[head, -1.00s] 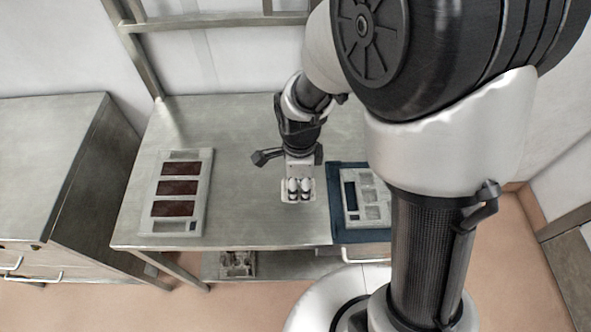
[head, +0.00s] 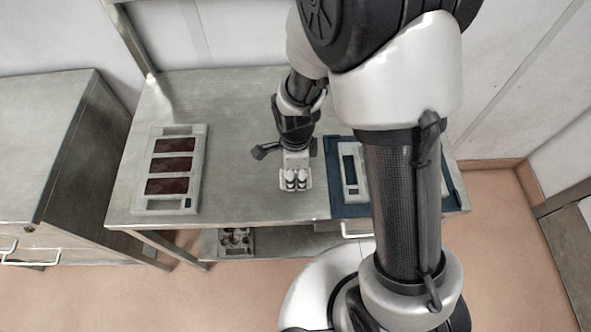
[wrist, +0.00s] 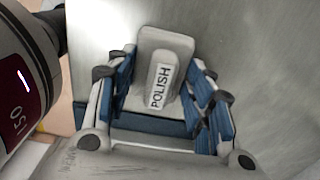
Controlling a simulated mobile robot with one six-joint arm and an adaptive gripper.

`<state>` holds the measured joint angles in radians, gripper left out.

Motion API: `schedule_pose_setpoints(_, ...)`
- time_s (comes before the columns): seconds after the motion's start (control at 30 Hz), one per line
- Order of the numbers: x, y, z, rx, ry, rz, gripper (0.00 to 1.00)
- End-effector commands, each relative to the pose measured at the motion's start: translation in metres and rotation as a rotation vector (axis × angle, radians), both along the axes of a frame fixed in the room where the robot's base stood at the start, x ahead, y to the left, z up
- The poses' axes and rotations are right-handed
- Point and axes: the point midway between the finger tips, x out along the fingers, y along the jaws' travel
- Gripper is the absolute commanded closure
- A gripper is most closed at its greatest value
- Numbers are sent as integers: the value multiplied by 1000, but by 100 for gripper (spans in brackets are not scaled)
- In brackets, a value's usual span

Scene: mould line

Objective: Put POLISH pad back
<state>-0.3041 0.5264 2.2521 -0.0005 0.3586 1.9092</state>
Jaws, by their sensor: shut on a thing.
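The POLISH pad (wrist: 158,75) is a grey block with a white label reading POLISH, in the wrist view. My gripper (wrist: 165,88) is shut on it, with blue-lined fingers on both sides. In the head view my gripper (head: 296,180) is over the middle of the metal table, near its front edge. The pad cannot be made out there. I cannot tell its height above the table.
A pale tray (head: 200,170) with three dark red panels lies left on the metal table (head: 240,130). Another pale tray (head: 349,150) lies right on a blue mat (head: 336,203), partly hidden by my arm. A holed block (head: 236,240) sits on the lower shelf.

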Motion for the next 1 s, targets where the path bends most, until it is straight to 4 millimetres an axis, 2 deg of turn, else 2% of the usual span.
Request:
schedule_pose_setpoints(0.03,0,0,-2,0,0,0,51)
schedule_pose_setpoints(0.3,0,0,-1,0,0,0,33)
schedule_pose_setpoints(0.67,0,0,1,0,0,0,32)
schedule_pose_setpoints(0.83,1,0,22,1,-4,0,32)
schedule_pose_setpoints(1.0,1,0,60,2,-5,0,32)
